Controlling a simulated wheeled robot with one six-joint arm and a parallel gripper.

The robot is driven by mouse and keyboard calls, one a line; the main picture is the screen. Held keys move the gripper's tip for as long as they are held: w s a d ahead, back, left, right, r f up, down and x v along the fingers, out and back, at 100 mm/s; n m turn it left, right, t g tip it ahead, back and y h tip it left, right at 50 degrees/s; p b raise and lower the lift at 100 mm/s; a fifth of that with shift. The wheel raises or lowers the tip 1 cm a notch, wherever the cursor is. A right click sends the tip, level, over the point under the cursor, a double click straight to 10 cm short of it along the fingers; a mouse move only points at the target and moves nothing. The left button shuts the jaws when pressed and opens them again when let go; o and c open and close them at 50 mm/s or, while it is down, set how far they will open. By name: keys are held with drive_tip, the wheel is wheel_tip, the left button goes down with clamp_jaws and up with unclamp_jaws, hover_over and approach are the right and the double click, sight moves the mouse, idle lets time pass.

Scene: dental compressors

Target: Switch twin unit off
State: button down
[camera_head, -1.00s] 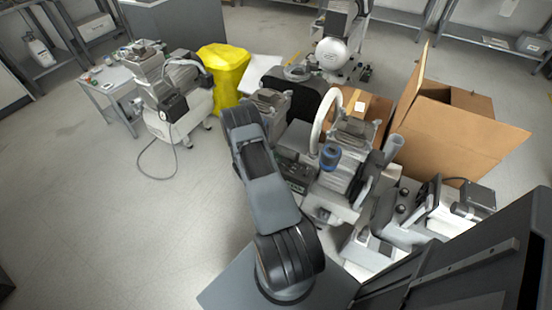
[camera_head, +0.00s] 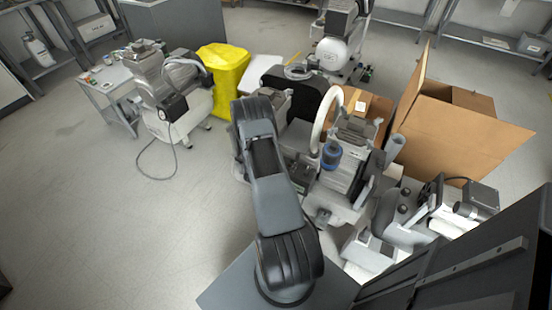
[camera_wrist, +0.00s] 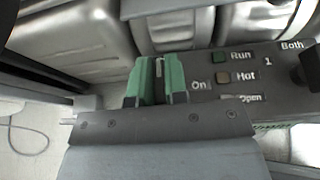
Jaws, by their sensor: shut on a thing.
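The twin unit (camera_head: 343,172) stands just beyond my arm in the head view, with a grey ribbed motor block and a white hose. Its dark control panel (camera_wrist: 262,68) fills the right of the wrist view, with the labels On, Run, Hot, Open, 1 and Both. My gripper (camera_wrist: 159,76) has its green-padded fingers at the panel, left of the word On. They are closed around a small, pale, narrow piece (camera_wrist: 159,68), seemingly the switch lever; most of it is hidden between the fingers. In the head view my arm hides the gripper.
A dark knob (camera_wrist: 307,68) sits at the panel's right end.

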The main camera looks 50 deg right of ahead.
drive_tip(key=c, duration=1.1)
unclamp_jaws()
drive_tip(key=shift+c, duration=0.2)
drive_tip(key=p+v, duration=0.1)
drive_tip(key=v, duration=1.3)
